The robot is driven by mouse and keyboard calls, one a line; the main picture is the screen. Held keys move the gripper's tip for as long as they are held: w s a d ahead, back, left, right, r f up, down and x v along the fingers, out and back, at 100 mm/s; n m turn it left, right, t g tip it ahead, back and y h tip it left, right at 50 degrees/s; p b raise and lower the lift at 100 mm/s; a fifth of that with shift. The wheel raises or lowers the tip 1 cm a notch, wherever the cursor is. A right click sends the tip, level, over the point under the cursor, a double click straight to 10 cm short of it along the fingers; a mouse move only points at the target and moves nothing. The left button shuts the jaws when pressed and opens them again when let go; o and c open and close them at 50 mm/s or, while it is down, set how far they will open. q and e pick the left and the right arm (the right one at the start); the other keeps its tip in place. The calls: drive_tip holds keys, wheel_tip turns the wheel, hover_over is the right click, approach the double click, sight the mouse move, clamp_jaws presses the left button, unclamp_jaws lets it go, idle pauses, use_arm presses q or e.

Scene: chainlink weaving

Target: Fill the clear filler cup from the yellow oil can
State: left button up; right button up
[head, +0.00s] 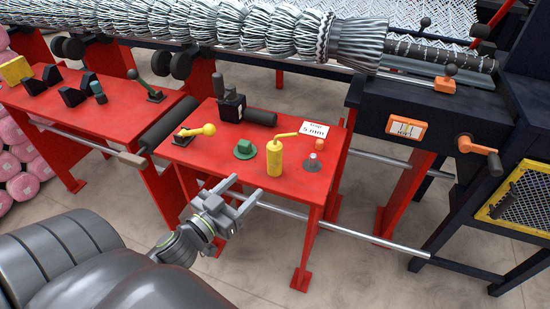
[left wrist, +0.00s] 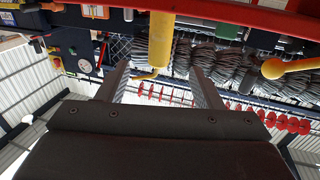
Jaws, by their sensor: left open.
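The yellow oil can (head: 275,160) stands upright on the red table, with a thin spout at its top. In the left wrist view, the can (left wrist: 161,40) appears beyond and between the fingers, with its spout (left wrist: 146,76) below it in the picture. My left gripper (head: 245,188) is open and empty at the table's front edge, short of the can and apart from it. It also shows in the left wrist view (left wrist: 158,68). My right gripper is not in view.
A yellow-knobbed lever (head: 196,131), a green knob (head: 244,149), a black box-like device (head: 232,107) and a white card (head: 314,129) share the red table (head: 215,158). The woven-wire machine (head: 215,22) runs behind.

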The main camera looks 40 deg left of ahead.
sight(270, 163)
use_arm(q)
drive_tip(key=w, duration=0.9)
drive_tip(key=shift+d, duration=0.1)
drive_tip(key=shift+w+f+b, duration=0.15)
drive_tip(key=shift+w+b, duration=0.15)
drive_tip(key=shift+w, duration=2.7)
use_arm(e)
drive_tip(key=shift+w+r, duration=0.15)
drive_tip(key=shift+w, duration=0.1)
use_arm(q)
drive_tip(key=c, duration=1.1)
drive_tip(key=shift+c, duration=0.2)
